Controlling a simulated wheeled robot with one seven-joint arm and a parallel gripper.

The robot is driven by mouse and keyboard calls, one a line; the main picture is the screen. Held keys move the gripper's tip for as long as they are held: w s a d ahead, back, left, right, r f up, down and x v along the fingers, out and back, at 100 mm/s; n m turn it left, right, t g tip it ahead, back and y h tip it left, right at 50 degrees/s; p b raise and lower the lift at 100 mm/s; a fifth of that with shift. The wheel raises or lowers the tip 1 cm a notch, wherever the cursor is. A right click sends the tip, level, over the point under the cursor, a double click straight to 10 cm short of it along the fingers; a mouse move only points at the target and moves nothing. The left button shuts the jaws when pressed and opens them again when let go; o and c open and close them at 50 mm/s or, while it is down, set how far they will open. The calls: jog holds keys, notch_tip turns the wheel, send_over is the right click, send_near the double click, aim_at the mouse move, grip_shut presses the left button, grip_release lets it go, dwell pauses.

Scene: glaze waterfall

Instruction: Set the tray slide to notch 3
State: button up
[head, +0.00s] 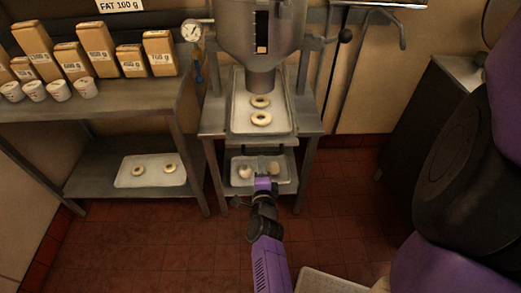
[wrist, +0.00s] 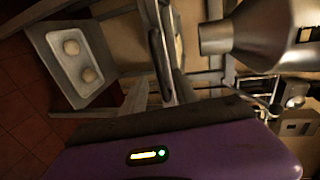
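A light tray (head: 281,122) with two ring doughnuts (head: 261,110) lies on the steel stand, below the spout of the grey hopper (head: 260,30). The hopper's spout also shows in the wrist view (wrist: 215,38). I cannot make out the tray slide's notches or its setting. A dark bar (head: 262,150) crosses the stand's front below the upper tray; a dark bar also shows in the wrist view (wrist: 160,65). My gripper (head: 263,183) is in front of the stand, at the lower shelf's height.
A lower tray (head: 282,184) with two pale round pieces sits on the stand's bottom shelf, partly behind my gripper. A side table (head: 120,108) at left carries boxes and cups, with another tray (head: 152,180) below. A dark cabinet (head: 425,120) stands right. Tiled floor is open between.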

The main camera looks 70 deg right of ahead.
aim_at(261, 154)
jog(key=shift+x, duration=3.9)
grip_shut()
jog(key=shift+a, duration=0.1)
